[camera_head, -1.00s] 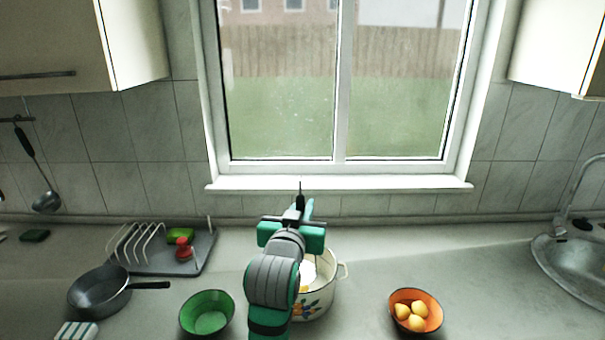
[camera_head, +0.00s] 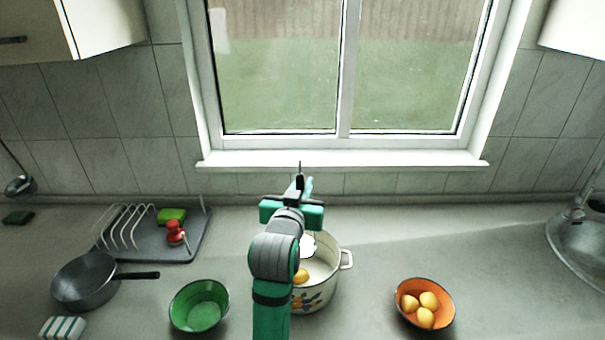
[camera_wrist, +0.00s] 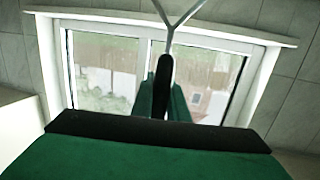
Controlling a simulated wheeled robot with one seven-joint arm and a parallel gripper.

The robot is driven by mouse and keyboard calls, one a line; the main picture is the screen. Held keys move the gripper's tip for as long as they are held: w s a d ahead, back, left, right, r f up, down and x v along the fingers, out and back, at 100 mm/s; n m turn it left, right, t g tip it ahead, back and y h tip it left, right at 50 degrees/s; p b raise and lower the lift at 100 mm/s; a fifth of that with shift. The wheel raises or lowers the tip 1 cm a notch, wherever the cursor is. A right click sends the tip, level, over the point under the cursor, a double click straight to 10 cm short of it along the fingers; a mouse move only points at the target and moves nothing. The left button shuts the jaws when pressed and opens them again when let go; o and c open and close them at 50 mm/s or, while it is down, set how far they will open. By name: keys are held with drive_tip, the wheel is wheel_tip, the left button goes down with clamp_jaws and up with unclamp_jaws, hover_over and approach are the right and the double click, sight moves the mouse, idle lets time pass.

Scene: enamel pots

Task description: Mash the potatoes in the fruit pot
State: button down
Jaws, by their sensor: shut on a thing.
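The white enamel pot with a fruit picture (camera_head: 318,297) stands on the counter, partly hidden behind my arm. My gripper (camera_head: 300,187) is raised above and behind the pot, toward the window. In the wrist view my gripper (camera_wrist: 163,98) is shut on the black handle of a masher (camera_wrist: 163,75), whose metal wires fork away from the handle. A pale, roundish shape over the pot may be the masher's head; I cannot tell.
An orange bowl (camera_head: 452,312) with several potatoes stands to the right. A green bowl (camera_head: 200,306) and a dark pan (camera_head: 84,283) stand left. A grey dish rack (camera_head: 192,245) holds a green sponge (camera_head: 171,216) and a red item (camera_head: 175,233).

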wheel_tip(320, 180, down, 10)
drive_tip(key=shift+s+r, duration=0.1)
drive_tip(key=shift+r, duration=0.15)
drive_tip(key=shift+s+r, duration=0.15)
drive_tip(key=shift+r, duration=0.15)
idle(0.5)
drive_tip(key=shift+f, duration=0.15)
drive_tip(key=shift+f, duration=2.7)
drive_tip(key=shift+r, duration=0.1)
